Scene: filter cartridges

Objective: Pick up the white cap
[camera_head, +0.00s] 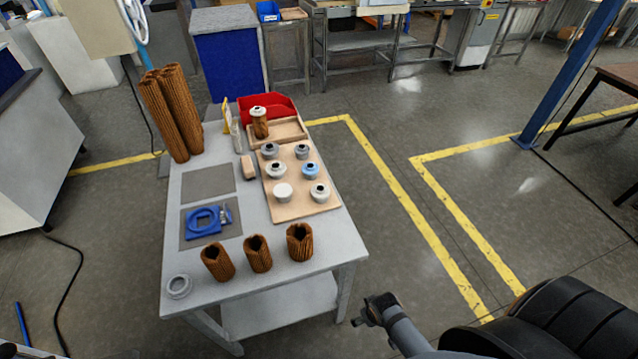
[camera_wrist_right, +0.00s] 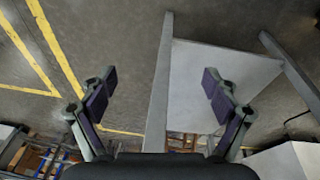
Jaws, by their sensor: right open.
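A plain white cap (camera_head: 283,192) sits at the front left of the wooden board (camera_head: 324,210) on the table. Beside it on the board are a white cap with a dark centre (camera_head: 320,193), a cream one (camera_head: 276,170), a blue one (camera_head: 310,170) and two grey ones at the back. My right gripper (camera_head: 367,313) is off the table's front right corner, well apart from the caps. In the right wrist view its two fingers (camera_wrist_right: 158,92) are spread with nothing between them. No cap shows in that view. My left gripper is not in view.
Three brown pleated cartridges (camera_head: 258,254) stand along the table's front, with a grey ring (camera_head: 179,286) at the front left corner. A blue tool (camera_head: 207,221) lies on a dark mat. Behind the board are a wooden tray (camera_head: 291,130) with a capped cartridge and a red bin (camera_head: 280,107).

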